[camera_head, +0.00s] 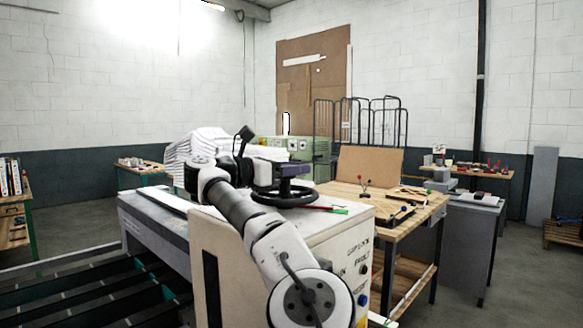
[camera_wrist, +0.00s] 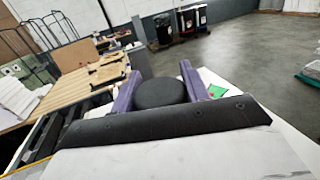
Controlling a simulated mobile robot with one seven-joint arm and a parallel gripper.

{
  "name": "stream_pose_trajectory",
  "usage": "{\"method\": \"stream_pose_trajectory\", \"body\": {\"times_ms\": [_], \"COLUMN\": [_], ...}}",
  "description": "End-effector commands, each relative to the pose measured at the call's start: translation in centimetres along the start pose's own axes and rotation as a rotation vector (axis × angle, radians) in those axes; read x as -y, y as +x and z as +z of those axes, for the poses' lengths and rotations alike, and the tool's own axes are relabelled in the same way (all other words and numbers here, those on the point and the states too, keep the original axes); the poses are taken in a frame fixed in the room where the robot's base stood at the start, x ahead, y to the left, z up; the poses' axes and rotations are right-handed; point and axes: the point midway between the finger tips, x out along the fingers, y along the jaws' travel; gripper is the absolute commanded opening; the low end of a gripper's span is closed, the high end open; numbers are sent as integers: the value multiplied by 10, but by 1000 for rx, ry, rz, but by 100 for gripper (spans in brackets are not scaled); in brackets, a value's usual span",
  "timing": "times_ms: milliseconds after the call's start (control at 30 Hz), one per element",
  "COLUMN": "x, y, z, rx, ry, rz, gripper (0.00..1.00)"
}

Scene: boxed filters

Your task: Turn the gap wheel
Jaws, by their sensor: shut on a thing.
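The gap wheel (camera_head: 283,204) is a black handwheel lying flat on top of the pale machine in the head view. My gripper (camera_head: 284,181) is over it, with its fingers reaching down at the wheel. In the wrist view my gripper (camera_wrist: 158,88) has its two purple fingers on either side of a round black part of the wheel (camera_wrist: 160,94), and is shut on it. A green patch with a red mark (camera_head: 336,210) lies on the machine top to the right of the wheel; it also shows in the wrist view (camera_wrist: 216,91). Most of the wheel's rim is hidden in the wrist view.
The machine's front panel (camera_head: 350,262) carries lettering and coloured buttons. A wooden workbench (camera_head: 418,212) with tools stands close behind on the right. A white stack (camera_head: 205,147) and a green cabinet (camera_head: 310,146) stand behind the wheel.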

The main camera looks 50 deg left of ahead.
Motion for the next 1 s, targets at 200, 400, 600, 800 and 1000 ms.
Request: {"method": "stream_pose_trajectory", "body": {"times_ms": [200,400,600,800,1000], "x": [0,0,0,-1,-1], "y": [0,0,-3,-30,-77], "z": [-3,-2,-2,-5,-4], "rx": [-3,-1,-1,-1,-1], "ry": [-3,-1,-1,0,1], "rz": [-1,-1,1,3,3], "gripper": [57,67,67,67,67]}}
